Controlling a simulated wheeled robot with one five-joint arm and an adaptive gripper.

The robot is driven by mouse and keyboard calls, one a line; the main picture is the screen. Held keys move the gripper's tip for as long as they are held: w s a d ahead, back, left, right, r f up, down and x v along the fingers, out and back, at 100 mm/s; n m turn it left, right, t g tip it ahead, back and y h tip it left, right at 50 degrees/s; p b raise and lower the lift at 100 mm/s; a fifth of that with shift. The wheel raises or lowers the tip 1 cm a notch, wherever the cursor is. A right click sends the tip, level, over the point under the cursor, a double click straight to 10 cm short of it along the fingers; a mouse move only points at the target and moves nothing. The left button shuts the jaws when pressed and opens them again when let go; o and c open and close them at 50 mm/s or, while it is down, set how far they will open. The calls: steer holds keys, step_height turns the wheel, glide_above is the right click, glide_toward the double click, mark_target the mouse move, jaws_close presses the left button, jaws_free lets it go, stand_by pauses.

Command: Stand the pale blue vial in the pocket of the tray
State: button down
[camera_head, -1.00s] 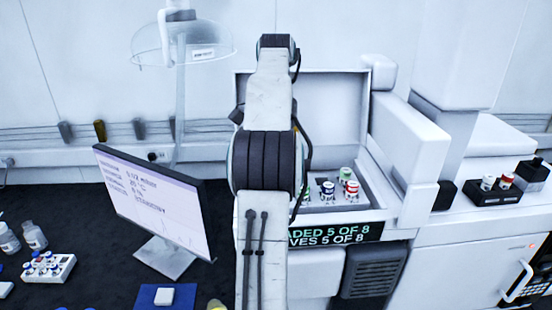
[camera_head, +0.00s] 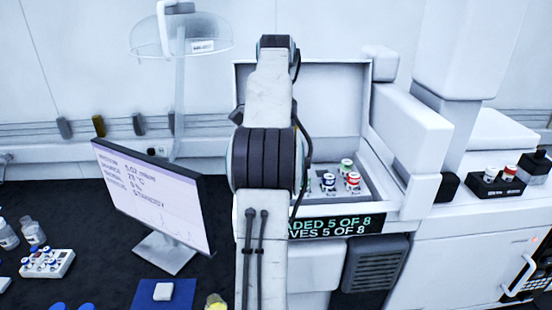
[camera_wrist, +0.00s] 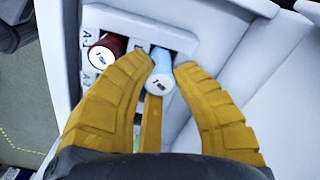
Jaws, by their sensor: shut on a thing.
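In the wrist view the pale blue vial (camera_wrist: 161,61), with a white cap facing the camera, is between the yellow fingertips of my gripper (camera_wrist: 158,76), which is shut on it. The vial is over or partly in a dark pocket of the light grey tray (camera_wrist: 120,22); I cannot tell how deep. A dark red vial (camera_wrist: 107,46) stands in the pocket to its left, beside printed labels. In the head view my arm hides my gripper and the pale blue vial.
In the head view, vials with green, blue (camera_head: 328,183) and red (camera_head: 353,181) bands stand in the open instrument. A monitor (camera_head: 152,200) and a vial rack (camera_head: 47,263) are to the left. A small dark rack (camera_head: 497,187) is at the right.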

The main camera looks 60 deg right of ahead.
steer(key=shift+f, duration=0.2)
steer(key=shift+f+b, duration=0.35)
steer(key=shift+f, duration=0.1)
stand_by(0.3)
steer(key=c, duration=0.5)
jaws_free()
steer(key=shift+c, duration=0.2)
step_height(320, 180, up, 3)
steer(key=p, duration=0.2)
steer(key=shift+f+p, duration=0.2)
steer(key=shift+p, duration=0.2)
steer(key=shift+r, duration=2.25)
